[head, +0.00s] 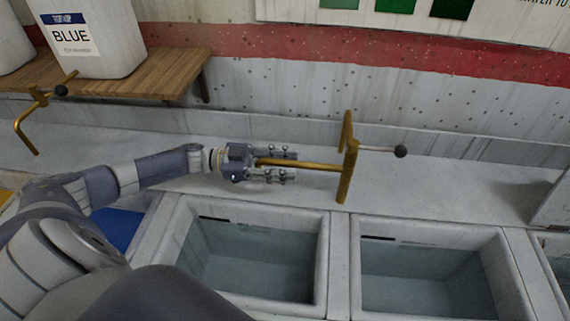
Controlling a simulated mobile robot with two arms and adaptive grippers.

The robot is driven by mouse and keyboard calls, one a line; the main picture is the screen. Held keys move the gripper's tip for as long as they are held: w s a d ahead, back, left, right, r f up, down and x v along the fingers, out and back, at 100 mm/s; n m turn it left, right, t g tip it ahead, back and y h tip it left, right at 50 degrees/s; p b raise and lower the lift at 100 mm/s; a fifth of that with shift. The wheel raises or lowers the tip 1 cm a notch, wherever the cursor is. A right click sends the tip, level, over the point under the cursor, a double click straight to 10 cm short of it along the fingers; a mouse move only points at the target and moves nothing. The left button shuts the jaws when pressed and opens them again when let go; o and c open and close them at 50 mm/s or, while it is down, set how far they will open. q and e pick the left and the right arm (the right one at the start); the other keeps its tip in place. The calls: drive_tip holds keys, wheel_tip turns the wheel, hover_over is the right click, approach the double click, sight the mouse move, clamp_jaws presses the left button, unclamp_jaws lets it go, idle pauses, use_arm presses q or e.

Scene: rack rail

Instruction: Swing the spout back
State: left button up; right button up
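A brass tap stands on the ledge behind the basins, with an upright post (347,175) and a grey lever ending in a black knob (400,151) that points right. Its brass spout (315,166) runs left from the post, above the ledge. My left gripper (285,165) reaches in from the left along the spout. Its two fingers lie on either side of the spout's left end, apart, with gaps seeming to show beside the pipe. The spout's tip is hidden at the gripper's palm. My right gripper is out of view.
Two grey basins (335,265) stand in front of the ledge. Another brass tap (27,125) with a black knob is at the left. A white container labelled BLUE (110,45) stands on a wooden shelf (165,77). The ledge (460,180) right of the tap is clear.

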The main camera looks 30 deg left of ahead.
sight(259, 162)
use_arm(q)
drive_tip(key=v, duration=1.2)
